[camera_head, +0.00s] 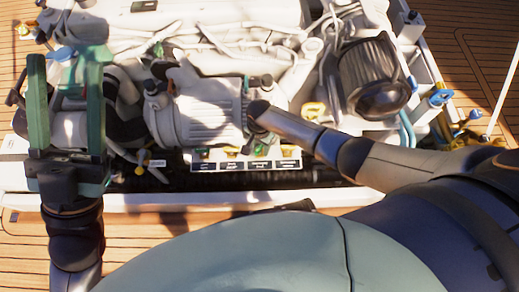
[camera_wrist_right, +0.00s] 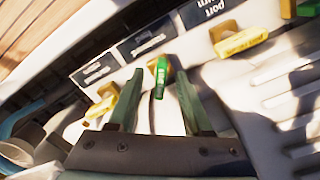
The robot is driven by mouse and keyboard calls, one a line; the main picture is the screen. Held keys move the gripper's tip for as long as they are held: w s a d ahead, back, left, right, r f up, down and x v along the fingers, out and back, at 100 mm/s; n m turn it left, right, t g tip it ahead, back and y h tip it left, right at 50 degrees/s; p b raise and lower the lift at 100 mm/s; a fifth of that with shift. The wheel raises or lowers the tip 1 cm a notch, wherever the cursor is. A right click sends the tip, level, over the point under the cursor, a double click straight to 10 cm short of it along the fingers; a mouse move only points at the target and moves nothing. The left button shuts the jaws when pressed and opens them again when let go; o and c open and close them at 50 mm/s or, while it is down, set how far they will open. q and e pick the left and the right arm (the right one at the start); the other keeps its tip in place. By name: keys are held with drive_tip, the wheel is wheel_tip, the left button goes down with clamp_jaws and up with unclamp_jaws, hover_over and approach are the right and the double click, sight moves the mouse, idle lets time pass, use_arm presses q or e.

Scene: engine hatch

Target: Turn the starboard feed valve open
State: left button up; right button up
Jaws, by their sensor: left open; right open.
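A row of small valve handles stands above a label strip (camera_head: 245,166) on the engine. In the right wrist view, a green handle (camera_wrist_right: 161,76) stands between the fingertips of my right gripper (camera_wrist_right: 158,78), which is open around it; I cannot tell whether either finger touches it. A yellow handle (camera_wrist_right: 103,104) is just left of the fingers and another yellow handle (camera_wrist_right: 238,40) is to the right. The labels are turned and mostly unreadable, so I cannot tell which handle is the starboard feed valve. My left gripper (camera_head: 66,60) is open and empty at the left.
A ribbed grey housing (camera_head: 207,112) is beside the right gripper. A dark round filter (camera_head: 375,80) stands at the upper right, with a blue valve handle (camera_head: 439,97) beyond it. Hoses crowd the hatch. A white rim (camera_head: 160,203) borders it, with wooden deck (camera_head: 150,240) in front.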

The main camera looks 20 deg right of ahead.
drive_tip(key=shift+f, duration=0.3)
clamp_jaws()
idle(0.3)
